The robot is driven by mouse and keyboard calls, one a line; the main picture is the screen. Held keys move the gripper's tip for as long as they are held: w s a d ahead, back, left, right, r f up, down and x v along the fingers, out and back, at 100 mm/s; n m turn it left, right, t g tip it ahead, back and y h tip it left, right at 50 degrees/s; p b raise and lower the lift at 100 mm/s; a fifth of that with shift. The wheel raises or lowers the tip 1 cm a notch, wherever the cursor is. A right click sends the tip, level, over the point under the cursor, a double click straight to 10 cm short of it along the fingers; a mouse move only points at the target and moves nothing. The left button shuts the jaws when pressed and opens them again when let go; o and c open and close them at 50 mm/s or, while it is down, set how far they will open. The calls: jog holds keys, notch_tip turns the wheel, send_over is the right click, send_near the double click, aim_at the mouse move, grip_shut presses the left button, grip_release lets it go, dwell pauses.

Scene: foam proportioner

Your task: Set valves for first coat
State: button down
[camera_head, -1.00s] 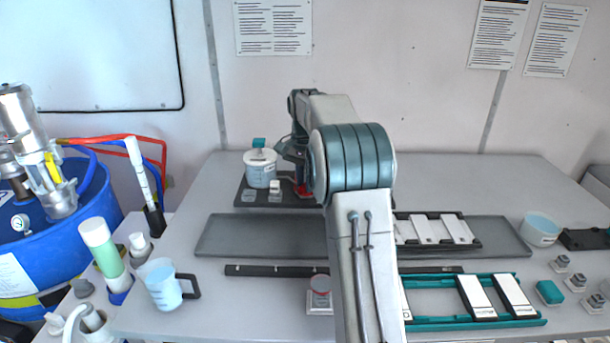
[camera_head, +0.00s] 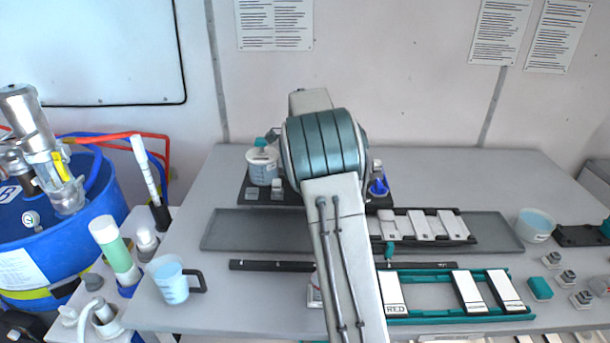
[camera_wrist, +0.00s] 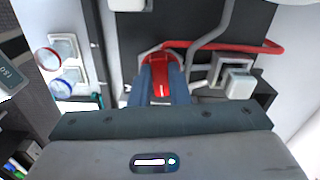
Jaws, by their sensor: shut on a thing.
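In the wrist view, my gripper (camera_wrist: 164,82) has its two grey-blue fingers on either side of a red valve handle (camera_wrist: 164,66). It is shut on this handle, which stands on a dark board (camera_wrist: 120,40). In the head view my arm hides the gripper and the red handle. A blue valve handle (camera_head: 378,187) shows just right of my arm, at the back of the table. In the wrist view, a red-ringed round fitting (camera_wrist: 47,58) and a blue-ringed one (camera_wrist: 60,88) sit on white plates at the left. How far the red handle is turned is unclear.
A lidded white pot (camera_head: 262,168) stands left of my arm. A blue drum (camera_head: 45,235) with a metal pump is at far left. A jug (camera_head: 168,280), a grey tray (camera_head: 240,232) and a teal rack (camera_head: 435,318) occupy the table. A red hose (camera_wrist: 230,46) runs near the handle.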

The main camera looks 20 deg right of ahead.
jog(key=shift+r+m, duration=0.1)
jog(key=shift+m, duration=0.5)
jog(key=shift+w+m, duration=0.1)
jog(key=shift+m, duration=0.2)
jog(key=c, duration=1.4)
grip_release()
notch_tip(320, 180, up, 14)
jog(key=shift+f, duration=0.15)
